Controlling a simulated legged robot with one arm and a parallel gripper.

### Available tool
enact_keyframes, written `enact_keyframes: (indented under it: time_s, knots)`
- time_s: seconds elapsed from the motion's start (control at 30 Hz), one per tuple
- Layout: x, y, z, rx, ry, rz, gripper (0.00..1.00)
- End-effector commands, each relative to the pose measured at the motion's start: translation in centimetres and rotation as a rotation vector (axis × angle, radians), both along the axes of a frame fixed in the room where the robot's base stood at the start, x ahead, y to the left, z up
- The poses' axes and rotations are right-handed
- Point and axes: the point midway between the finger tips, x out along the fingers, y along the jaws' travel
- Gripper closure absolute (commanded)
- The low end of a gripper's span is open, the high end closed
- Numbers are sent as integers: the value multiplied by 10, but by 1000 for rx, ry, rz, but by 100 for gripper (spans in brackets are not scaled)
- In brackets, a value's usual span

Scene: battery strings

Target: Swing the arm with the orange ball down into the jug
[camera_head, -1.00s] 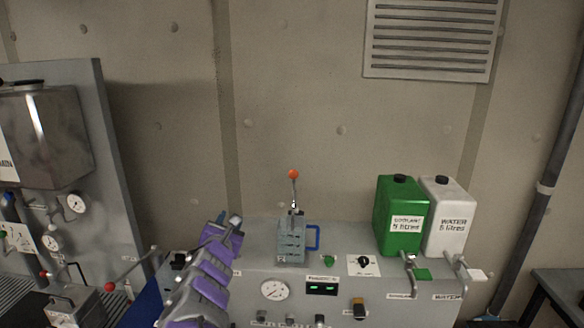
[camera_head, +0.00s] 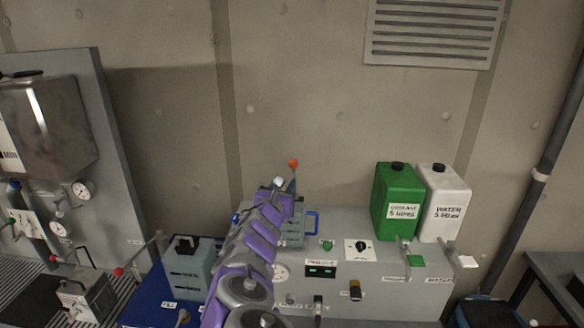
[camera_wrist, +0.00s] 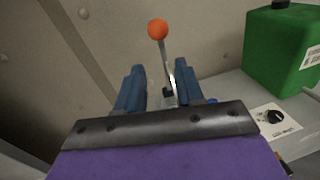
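The orange ball (camera_head: 293,163) tops a thin metal arm that stands nearly upright above the grey-blue jug (camera_head: 292,236) with a blue handle. In the wrist view the orange ball (camera_wrist: 158,29) and its metal arm (camera_wrist: 169,68) stand beyond my gripper (camera_wrist: 156,82). The two blue fingers are apart, one on each side of the lower part of the arm in the picture, with nothing visibly gripped. In the head view my purple arm reaches up to the jug and covers part of it. The jug is mostly hidden in the wrist view.
A green coolant can (camera_head: 398,190) and a white water can (camera_head: 444,190) stand right of the jug on the grey console (camera_head: 400,290). A wall is close behind.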

Motion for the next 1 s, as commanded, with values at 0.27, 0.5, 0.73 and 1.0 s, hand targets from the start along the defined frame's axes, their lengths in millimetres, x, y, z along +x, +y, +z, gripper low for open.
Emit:
enact_keyframes:
  time_s: [0.27,0.5,0.73,1.0]
  knots:
    - [34,-5,-3,3,6,4,63]
    - [59,-10,-2,3,4,1,63]
    - [81,-14,-2,5,3,3,63]
    - [99,-17,0,3,0,5,63]
